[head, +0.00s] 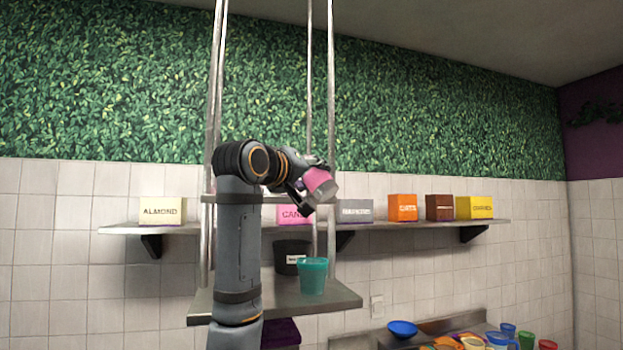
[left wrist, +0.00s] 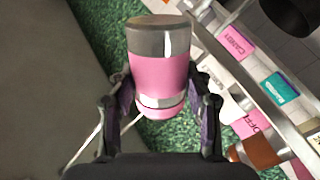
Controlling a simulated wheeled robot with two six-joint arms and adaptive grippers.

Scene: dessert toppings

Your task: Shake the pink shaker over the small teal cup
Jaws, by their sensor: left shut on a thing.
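A pink shaker (head: 319,181) with silver ends is held tilted in my left gripper (head: 306,189), high above the metal shelf. Its silver end points down and to the right in the head view. In the left wrist view the shaker (left wrist: 160,75) sits between the two fingers (left wrist: 160,100), which are shut on its pink body. The teal cup (head: 312,277) stands upright on the hanging metal shelf, below the shaker and apart from it. The cup's inside is hidden. My right gripper is not in view.
A black container (head: 291,255) stands behind and left of the teal cup. A wall shelf (head: 385,227) bears several labelled boxes, such as the almond box (head: 162,211). Metal poles (head: 331,120) rise beside my arm. A blue bowl (head: 402,328) and several cups are at the lower right.

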